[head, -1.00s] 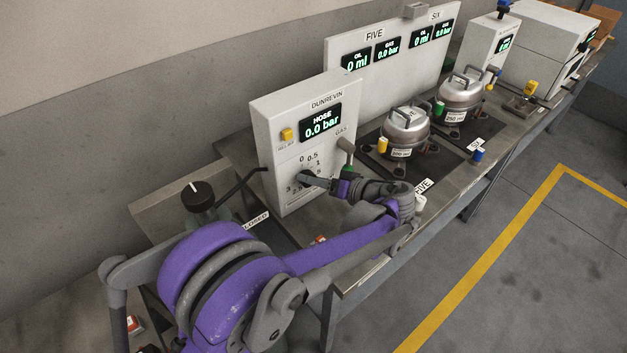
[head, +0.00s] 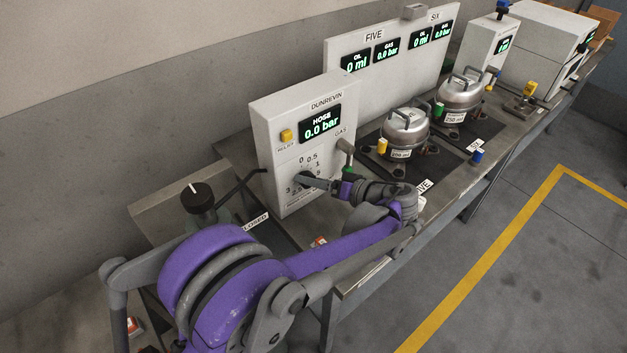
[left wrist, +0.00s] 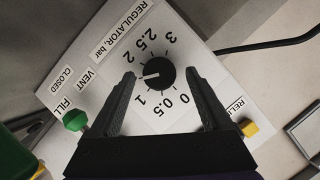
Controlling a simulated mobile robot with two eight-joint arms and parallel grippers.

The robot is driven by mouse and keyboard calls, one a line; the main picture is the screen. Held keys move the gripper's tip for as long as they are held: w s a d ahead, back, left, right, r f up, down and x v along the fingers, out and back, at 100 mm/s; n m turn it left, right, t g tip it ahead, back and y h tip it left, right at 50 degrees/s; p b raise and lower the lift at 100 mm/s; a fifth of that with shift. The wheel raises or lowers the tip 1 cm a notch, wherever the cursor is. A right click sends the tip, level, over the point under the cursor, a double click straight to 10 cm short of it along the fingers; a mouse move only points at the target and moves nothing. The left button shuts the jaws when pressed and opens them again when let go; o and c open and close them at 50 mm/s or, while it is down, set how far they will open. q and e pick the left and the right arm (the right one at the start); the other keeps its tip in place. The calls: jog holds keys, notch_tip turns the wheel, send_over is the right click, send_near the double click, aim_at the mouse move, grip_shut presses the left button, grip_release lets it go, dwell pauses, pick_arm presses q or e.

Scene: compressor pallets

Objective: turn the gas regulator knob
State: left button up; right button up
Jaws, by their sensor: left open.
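The gas regulator knob (left wrist: 159,74) is round and black with a white pointer mark, on the white panel (left wrist: 105,95) labelled REGULATOR, bar. Its mark points left in the left wrist view, towards the left-hand finger, which hides part of the scale. My left gripper (left wrist: 159,77) is open, its fingers on either side of the knob with gaps visible; contact is not visible. In the head view, my left gripper (head: 313,181) is at the dial on the front of the DUNREVIN box (head: 278,140) and covers the knob. The display (head: 320,125) reads HOSE 0.0 bar. My right gripper is not visible.
A yellow RELIEF button (left wrist: 249,128) and a green VENT/FILL handle (left wrist: 75,121) flank the dial. A black-topped valve (head: 198,196) stands left of the box. Two metal compressors (head: 405,130) stand on the bench to the right. The floor in front is clear.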

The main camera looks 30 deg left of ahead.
pick_arm(q)
jog(key=v, duration=1)
jog(key=shift+s+d, duration=0.1)
jog(key=shift+d, duration=0.05)
